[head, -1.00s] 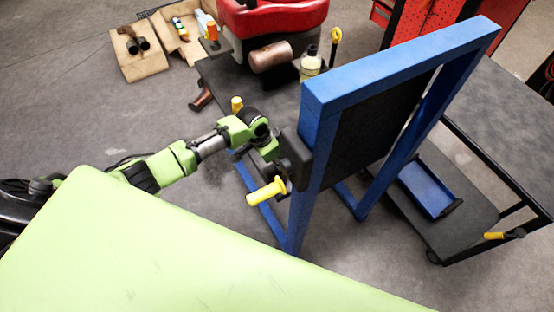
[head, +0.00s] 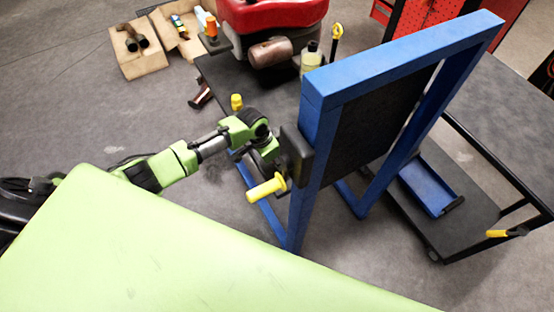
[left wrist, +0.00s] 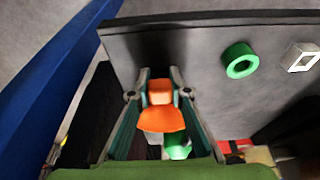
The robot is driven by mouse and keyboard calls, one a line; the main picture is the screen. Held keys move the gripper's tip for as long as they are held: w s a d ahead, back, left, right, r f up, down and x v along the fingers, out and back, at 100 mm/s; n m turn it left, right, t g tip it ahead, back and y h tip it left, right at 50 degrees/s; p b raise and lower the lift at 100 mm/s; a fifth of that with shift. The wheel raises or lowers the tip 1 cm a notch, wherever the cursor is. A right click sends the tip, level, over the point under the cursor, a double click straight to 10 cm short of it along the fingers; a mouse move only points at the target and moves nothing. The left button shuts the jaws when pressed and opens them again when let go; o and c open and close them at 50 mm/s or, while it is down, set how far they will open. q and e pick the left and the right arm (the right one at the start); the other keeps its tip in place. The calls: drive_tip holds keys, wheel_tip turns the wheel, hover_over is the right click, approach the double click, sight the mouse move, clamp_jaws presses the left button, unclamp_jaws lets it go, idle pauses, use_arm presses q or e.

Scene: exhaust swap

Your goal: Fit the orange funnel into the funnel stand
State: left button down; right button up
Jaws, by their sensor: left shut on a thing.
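In the left wrist view an orange funnel (left wrist: 160,118) sits between the two teal fingers of my left gripper (left wrist: 160,82), which is shut on it. Its wider part faces the camera and its narrower part points away, toward a dark panel (left wrist: 205,45). In the head view my left arm reaches to the left post of a blue frame; its fingers and the funnel cannot be made out there. I cannot pick out the funnel stand with certainty. My right gripper is in neither view.
The blue frame (head: 400,58) stands right of my arm. A yellow handle (head: 266,190) sticks out near it.

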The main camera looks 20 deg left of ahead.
use_arm(q)
drive_tip(key=shift+f, duration=0.2)
drive_tip(key=c, duration=1.8)
unclamp_jaws()
drive_tip(key=shift+r, duration=0.1)
drive_tip(key=v, duration=1.2)
